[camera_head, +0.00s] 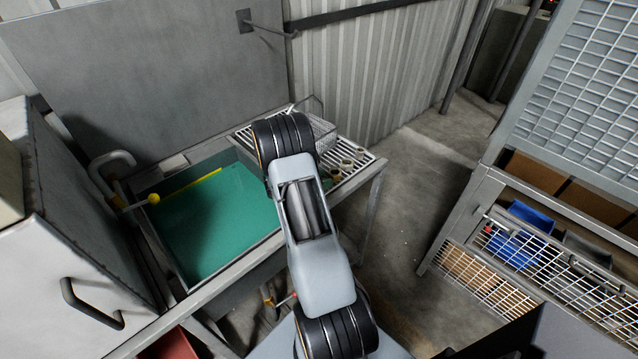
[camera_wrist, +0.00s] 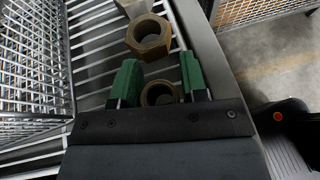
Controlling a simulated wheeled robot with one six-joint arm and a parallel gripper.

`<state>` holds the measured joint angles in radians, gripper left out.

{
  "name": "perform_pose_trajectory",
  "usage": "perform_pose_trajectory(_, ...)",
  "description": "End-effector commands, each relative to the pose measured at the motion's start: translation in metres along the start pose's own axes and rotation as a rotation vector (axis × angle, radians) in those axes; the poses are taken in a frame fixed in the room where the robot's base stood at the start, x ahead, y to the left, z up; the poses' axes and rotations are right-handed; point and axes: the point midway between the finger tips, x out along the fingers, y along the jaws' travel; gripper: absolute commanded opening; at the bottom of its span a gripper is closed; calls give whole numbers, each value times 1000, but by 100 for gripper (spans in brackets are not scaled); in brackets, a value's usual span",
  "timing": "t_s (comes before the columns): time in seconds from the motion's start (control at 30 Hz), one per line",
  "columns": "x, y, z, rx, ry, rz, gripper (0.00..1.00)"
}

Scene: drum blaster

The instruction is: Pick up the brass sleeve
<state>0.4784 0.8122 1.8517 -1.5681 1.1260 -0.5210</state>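My gripper (camera_wrist: 157,72) shows in the wrist view with two green-padded fingers spread apart. A round brass-coloured ring, which looks like the brass sleeve (camera_wrist: 147,97), stands between the fingers, with gaps at its sides. Its near lower part is hidden by the gripper's dark body. A larger brass hexagonal nut (camera_wrist: 149,37) with a round hole lies just beyond the fingertips, on the slatted metal rack. In the head view, my arm hides the gripper; small brownish ring-like parts (camera_head: 347,163) show on the rack to the right of it, too small to tell apart.
A wire mesh basket (camera_wrist: 30,65) stands left of the gripper in the wrist view. The slatted rack (camera_head: 372,158) ends at a metal edge on the right. A green-bottomed basin (camera_head: 215,225) with a yellow rod (camera_head: 190,186) lies to the left. Mesh-fronted shelving (camera_head: 585,80) stands at right.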

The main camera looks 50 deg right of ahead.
Motion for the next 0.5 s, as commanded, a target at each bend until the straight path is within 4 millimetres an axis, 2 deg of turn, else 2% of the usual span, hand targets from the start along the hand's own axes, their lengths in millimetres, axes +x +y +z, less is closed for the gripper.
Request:
perform_pose_trajectory(0.03, 0, 0, 0, 0, 0, 0, 35)
perform_pose_trajectory(0.33, 0, 0, 0, 0, 0, 0, 7)
perform_pose_trajectory(0.5, 0, 0, 0, 1, -1, 0, 6)
